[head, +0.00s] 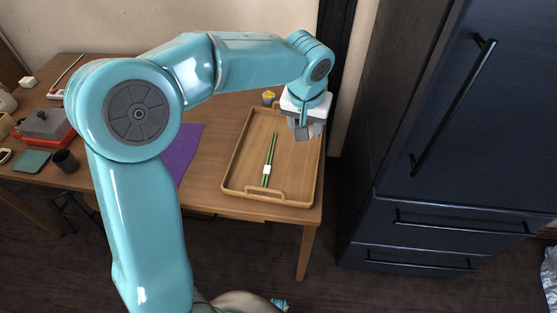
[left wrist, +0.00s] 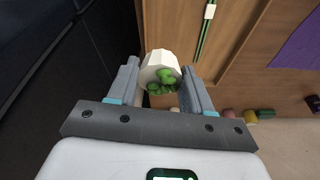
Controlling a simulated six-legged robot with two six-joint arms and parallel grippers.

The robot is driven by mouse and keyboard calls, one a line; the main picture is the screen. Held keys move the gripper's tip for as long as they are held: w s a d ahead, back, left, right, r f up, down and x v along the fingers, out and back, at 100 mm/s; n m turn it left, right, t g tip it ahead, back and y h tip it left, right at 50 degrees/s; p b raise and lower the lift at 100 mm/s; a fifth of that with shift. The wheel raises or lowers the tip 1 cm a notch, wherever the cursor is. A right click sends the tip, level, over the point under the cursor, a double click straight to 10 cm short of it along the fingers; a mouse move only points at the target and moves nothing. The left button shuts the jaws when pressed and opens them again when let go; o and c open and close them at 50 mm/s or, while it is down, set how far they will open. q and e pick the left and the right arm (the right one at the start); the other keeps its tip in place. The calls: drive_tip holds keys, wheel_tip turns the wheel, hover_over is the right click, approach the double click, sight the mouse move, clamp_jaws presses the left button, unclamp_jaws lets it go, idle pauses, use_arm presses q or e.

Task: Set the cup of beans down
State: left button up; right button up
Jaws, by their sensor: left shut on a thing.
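My left gripper (head: 306,128) is above the back right part of the wooden tray (head: 227,168), pointing down. In the left wrist view, the left gripper (left wrist: 161,82) is shut on a white faceted cup (left wrist: 152,60) with green beans (left wrist: 165,78) in it. The cup sits between the two grey fingers, its open end facing the camera. In the head view the cup is mostly hidden by the gripper, and I cannot tell how high it is above the tray. My right gripper is not in view.
A bundle of green sticks (head: 270,157) with a white band lies in the tray. A small yellow-topped pot (head: 268,97) stands behind it. A purple mat (head: 188,146) lies to the left. A dark cabinet (head: 450,130) stands to the right. The tray's front right is bare.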

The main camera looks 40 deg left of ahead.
use_arm(q)
drive_tip(key=shift+a+f, duration=0.2)
drive_tip(key=shift+a, duration=0.1)
drive_tip(key=b, duration=0.2)
hover_over(298, 178)
drive_tip(key=s, duration=0.1)
wheel_tip(298, 178, down, 14)
drive_tip(key=shift+d+r, duration=0.1)
wheel_tip(298, 178, down, 5)
drive_tip(key=shift+b, duration=0.35)
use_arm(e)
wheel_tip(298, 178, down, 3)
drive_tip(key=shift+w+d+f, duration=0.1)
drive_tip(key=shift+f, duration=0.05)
use_arm(q)
drive_tip(key=shift+d, duration=0.1)
drive_tip(key=o, duration=0.7)
drive_tip(key=shift+o, duration=0.2)
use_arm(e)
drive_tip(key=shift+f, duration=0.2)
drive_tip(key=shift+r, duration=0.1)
